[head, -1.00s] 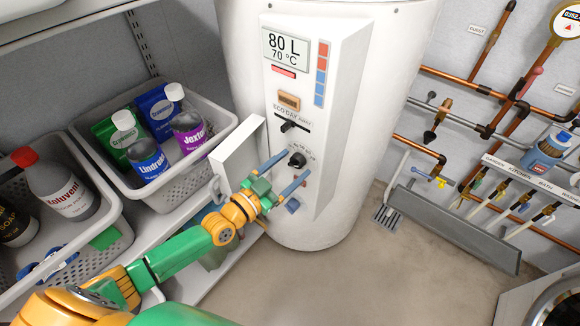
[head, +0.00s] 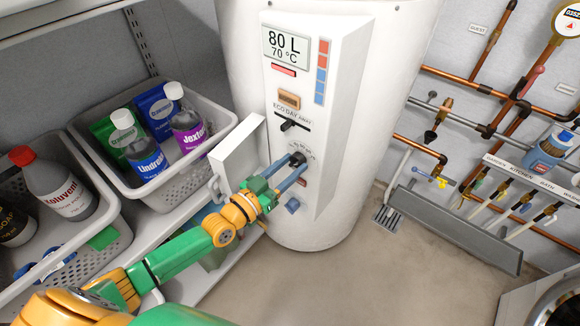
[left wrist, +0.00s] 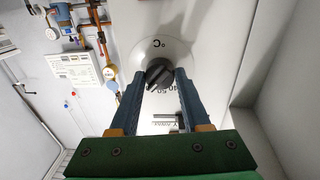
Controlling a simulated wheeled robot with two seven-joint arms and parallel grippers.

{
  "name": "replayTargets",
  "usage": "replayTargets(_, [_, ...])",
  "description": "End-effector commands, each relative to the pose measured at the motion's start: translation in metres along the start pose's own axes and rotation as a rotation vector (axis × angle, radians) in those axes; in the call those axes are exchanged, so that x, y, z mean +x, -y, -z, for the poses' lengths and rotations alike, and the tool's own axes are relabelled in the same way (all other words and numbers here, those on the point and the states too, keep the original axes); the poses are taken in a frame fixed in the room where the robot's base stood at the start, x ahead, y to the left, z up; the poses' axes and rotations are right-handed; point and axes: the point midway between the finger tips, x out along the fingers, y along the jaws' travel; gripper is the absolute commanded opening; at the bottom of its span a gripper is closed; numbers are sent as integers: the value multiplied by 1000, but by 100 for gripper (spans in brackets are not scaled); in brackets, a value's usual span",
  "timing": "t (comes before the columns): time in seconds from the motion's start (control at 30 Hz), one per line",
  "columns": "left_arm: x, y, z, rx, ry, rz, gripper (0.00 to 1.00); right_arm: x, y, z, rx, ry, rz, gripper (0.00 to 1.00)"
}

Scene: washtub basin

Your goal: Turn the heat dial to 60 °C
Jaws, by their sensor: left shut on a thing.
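The heat dial (head: 297,158) is a small black knob on the lower front panel of the white water heater (head: 330,130). The display (head: 286,49) above it reads 80 L and 70 °C. My left gripper (head: 294,163) is shut on the dial, with its blue fingers on either side of the knob. In the left wrist view the dark ridged dial (left wrist: 159,74) sits between the fingertips, in front of a pale round plate marked °C. Most of the dial's number scale is hidden or too small to read. My right gripper is not in view.
Above the dial is a slider (head: 289,125) marked ECO, DAY and AWAY; below it is a blue button (head: 292,205). An open white panel door (head: 238,160) stands close left of my gripper. Baskets of bottles (head: 185,190) are at left, copper pipes (head: 470,87) at right.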

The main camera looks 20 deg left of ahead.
Motion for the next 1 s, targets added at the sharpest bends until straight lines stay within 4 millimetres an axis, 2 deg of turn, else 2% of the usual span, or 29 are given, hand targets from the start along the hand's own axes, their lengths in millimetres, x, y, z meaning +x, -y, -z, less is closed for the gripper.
replayTargets(0.4, [0,-1,-2,-195,-9,3,0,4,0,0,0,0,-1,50])
replayTargets(0.97, [0,-1,-2,-226,-10,4,0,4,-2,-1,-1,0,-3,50])
replayTargets(1.0, [0,-1,-2,-225,-10,4,58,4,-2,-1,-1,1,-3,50])
